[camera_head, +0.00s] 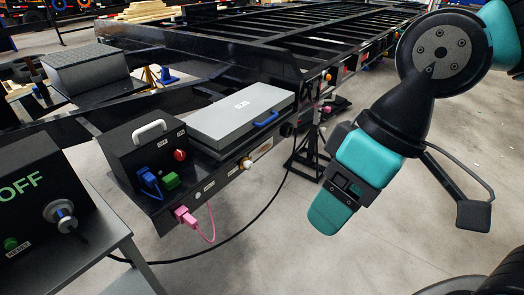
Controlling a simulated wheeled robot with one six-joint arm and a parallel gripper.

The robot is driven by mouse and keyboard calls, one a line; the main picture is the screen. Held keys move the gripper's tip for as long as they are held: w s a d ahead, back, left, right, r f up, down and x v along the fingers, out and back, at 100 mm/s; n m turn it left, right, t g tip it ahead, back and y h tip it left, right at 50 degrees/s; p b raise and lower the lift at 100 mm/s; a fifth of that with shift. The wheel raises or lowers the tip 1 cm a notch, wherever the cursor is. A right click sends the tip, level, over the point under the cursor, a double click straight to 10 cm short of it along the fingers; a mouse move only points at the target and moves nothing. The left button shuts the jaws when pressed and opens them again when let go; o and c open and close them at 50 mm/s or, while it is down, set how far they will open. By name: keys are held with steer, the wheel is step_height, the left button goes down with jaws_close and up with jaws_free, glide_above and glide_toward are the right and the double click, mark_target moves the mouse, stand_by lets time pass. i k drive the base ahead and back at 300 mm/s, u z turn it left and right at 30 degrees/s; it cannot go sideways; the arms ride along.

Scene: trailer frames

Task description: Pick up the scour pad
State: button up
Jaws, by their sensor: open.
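I cannot make out a scour pad anywhere in the head view. My gripper (334,208), teal and dark grey, hangs at the right over the bare floor and points down and to the left. It is apart from the trailer frame and the boxes on it. Its jaws are open, seen from the side, and I see nothing held in them. The space between the fingers is mostly hidden from this angle.
A black trailer frame (262,62) fills the back. A grey case (238,113) with a blue handle lies beside a black control box (150,150). An OFF panel (35,195) stands at lower left. A black cable crosses the floor. Floor below my gripper is clear.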

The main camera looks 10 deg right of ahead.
mark_target(171, 181)
steer(key=z, duration=0.4)
steer(key=k, duration=0.35)
steer(key=u, duration=1.7)
steer(key=i, duration=1.55)
steer(key=z, duration=0.65)
